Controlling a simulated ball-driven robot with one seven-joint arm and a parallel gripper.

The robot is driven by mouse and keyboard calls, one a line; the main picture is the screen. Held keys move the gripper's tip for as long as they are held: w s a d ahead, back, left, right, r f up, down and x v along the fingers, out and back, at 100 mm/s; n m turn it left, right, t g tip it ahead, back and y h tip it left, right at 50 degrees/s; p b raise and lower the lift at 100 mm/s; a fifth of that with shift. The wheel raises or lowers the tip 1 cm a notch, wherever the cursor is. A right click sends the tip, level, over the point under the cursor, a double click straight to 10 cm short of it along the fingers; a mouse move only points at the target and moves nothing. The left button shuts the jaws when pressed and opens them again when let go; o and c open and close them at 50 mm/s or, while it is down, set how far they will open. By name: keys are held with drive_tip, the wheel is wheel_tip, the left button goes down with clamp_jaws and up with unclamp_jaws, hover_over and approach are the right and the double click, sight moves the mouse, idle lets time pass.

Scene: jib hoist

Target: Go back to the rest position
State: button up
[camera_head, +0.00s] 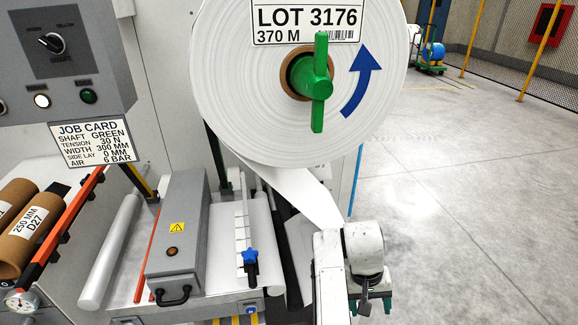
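My white arm rises from the bottom edge, right of centre, in front of the machine and the grey floor. Its end, with my gripper (366,303), is at the lower right of centre, below the big white roll (230,85). A dark piece and green parts show there. The fingers are too small and partly hidden to tell whether they are open or shut, and I see nothing clearly held. The green handle (320,85) on the roll's core stands upright, well above my gripper and apart from it.
White web (300,190) runs down from the roll close to my arm. A grey box with a black handle (178,235) and a blue knob (250,256) lie left. Cardboard cores (28,240) and a control panel (65,60) are far left. Open floor (460,200) lies right.

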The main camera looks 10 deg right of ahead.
drive_tip(key=s+d+f+t+h, duration=0.2)
drive_tip(key=s+d, duration=0.7)
drive_tip(key=s, duration=0.1)
drive_tip(key=s+a+n+y, duration=0.1)
drive_tip(key=s+a+y, duration=0.1)
drive_tip(key=s+a, duration=0.3)
drive_tip(key=s+a+n+t+y, duration=0.1)
drive_tip(key=s+a, duration=0.4)
drive_tip(key=s, duration=0.6)
drive_tip(key=shift+s+a+f+n+y, duration=0.2)
drive_tip(key=shift+n+y, duration=0.2)
drive_tip(key=shift+n, duration=0.4)
drive_tip(key=shift+d, duration=0.1)
drive_tip(key=shift+c, duration=0.2)
